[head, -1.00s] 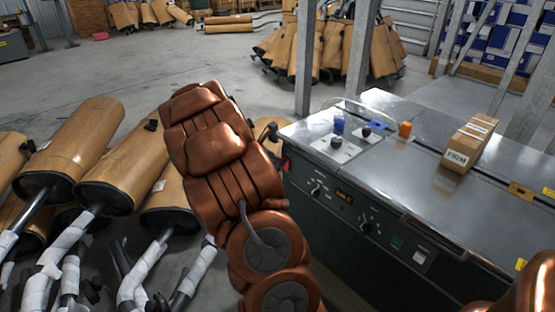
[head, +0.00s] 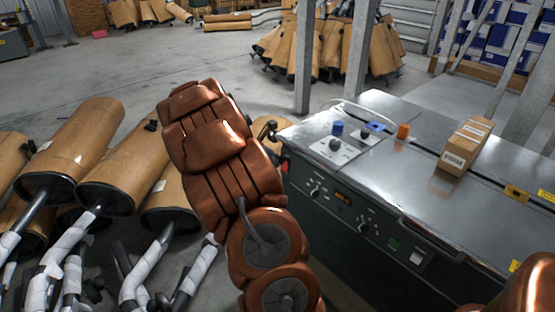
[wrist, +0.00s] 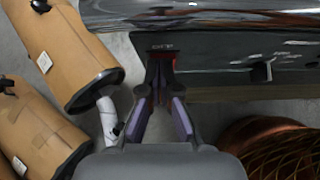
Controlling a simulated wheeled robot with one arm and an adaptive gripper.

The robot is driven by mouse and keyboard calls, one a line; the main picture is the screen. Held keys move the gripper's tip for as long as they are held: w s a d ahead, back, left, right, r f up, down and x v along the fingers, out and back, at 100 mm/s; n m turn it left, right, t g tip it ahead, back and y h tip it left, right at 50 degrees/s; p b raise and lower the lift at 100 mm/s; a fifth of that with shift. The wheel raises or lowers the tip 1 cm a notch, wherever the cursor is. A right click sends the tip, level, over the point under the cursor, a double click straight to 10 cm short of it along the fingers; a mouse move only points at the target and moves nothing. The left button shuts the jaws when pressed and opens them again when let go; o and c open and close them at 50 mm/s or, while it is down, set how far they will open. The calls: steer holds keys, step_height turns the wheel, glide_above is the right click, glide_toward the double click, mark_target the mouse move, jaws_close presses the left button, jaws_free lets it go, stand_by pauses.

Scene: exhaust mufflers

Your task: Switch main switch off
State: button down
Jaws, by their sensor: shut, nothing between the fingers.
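The main switch is a red part (head: 285,166) at the left end of the machine's dark front panel (head: 330,205), in the head view. In the wrist view my gripper (wrist: 160,63) is shut and empty, its tips at the panel under a small red-lettered label (wrist: 162,47). The fingers hide most of the switch there, with only traces of red beside them. I cannot tell whether the tips touch it or which way it is set. In the head view my arm hides the gripper.
The grey machine (head: 410,165) has knobs (head: 316,191) along its front and a cardboard box (head: 466,146) on top. Wrapped mufflers (head: 72,145) with pipes stand close on the left. Bare floor (head: 200,60) lies behind.

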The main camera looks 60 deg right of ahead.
steer(key=shift+a, duration=0.1)
steer(key=p+v, duration=0.4)
steer(key=v, duration=0.9)
steer(key=shift+w, duration=0.1)
steer(key=s+a+m+y, duration=0.3)
steer(key=s+a+m, duration=0.3)
steer(key=a, duration=0.7)
steer(key=s+a+r+m+y, duration=0.1)
steer(key=s+a+m+y, duration=0.25)
steer(key=s+a, duration=0.7)
steer(key=s+a+m+y, duration=0.3)
steer(key=s+a+m, duration=0.2)
steer(key=a, duration=1)
steer(key=s+p+v, duration=0.3)
steer(key=p+v, duration=0.9)
steer(key=v, duration=0.1)
steer(key=s+r+p+v, duration=0.1)
steer(key=s+p+v, duration=0.2)
steer(key=p+v, duration=1)
steer(key=shift+s+a+r+t, duration=0.25)
steer(key=shift+r+t, duration=0.15)
steer(key=shift+r, duration=0.1)
